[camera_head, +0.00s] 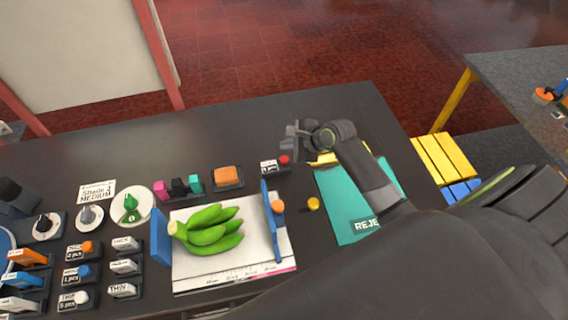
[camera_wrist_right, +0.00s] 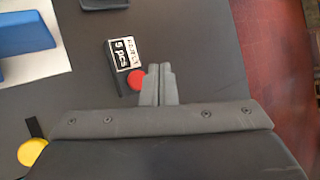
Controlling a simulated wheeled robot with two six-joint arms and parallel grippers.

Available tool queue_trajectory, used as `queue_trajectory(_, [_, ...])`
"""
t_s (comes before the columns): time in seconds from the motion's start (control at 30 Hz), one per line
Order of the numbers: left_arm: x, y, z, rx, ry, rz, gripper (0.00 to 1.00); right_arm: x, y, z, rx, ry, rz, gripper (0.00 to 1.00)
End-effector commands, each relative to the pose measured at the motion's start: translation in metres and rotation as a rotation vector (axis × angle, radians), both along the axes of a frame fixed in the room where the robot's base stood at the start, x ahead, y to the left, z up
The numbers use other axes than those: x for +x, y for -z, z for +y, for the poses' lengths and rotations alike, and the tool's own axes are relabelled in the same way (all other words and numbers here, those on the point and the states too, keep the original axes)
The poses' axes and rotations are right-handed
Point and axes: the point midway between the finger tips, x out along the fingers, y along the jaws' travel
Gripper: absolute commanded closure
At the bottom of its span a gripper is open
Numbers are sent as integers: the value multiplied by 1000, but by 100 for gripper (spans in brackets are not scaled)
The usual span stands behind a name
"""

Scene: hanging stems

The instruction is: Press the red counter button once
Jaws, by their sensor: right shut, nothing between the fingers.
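The red counter button (camera_head: 284,160) sits at the right end of a small dark counter box (camera_head: 270,167) with a white label, near the table's far edge. In the right wrist view the red button (camera_wrist_right: 136,79) is partly covered by my fingers, and the box's label (camera_wrist_right: 124,53) reads 5 pcs. My right gripper (camera_head: 296,130) is shut and empty, just beyond the button in the head view. In the right wrist view its closed fingertips (camera_wrist_right: 159,68) are beside the button; whether they touch it I cannot tell. My left gripper is not in view.
Green bananas (camera_head: 208,231) lie on a white board (camera_head: 190,274) between blue uprights. An orange block (camera_head: 226,174) stands left of the counter. A teal mat (camera_head: 338,208) lies under my right arm. A yellow knob (camera_head: 313,204) stands beside it. Several labelled switches fill the left side.

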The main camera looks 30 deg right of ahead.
Motion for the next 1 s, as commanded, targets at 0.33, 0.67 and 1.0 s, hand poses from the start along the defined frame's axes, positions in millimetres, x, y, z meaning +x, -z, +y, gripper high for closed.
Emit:
queue_trajectory(0.33, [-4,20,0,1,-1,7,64,0,33,0,1,1,0,100])
queue_trajectory(0.67, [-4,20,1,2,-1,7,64,0,34,0,0,0,0,100])
queue_trajectory(1.0, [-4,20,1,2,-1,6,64,0,34,0,0,-1,1,100])
